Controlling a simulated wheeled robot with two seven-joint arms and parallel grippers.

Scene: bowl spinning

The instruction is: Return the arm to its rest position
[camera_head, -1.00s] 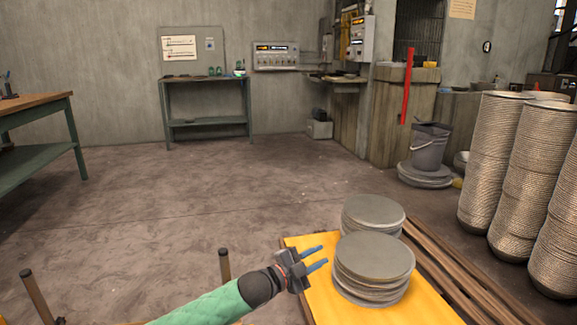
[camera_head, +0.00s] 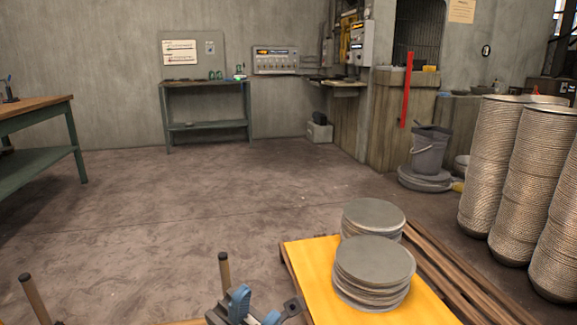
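My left gripper (camera_head: 255,309) is at the bottom edge of the head view, left of the yellow board (camera_head: 310,262). Its two blue fingers stand apart with nothing between them. The rest of its arm is cut off by the picture edge. Two stacks of grey round discs stand on the yellow board, a front stack (camera_head: 373,270) and a rear stack (camera_head: 373,216). The gripper is apart from both stacks. My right gripper is not in view.
Brown posts (camera_head: 225,270) and (camera_head: 33,298) rise near the bottom left, one close to the gripper. Tall ribbed stacks (camera_head: 525,165) stand at the right. A grey bucket (camera_head: 429,149) stands farther back. The floor in the middle is clear.

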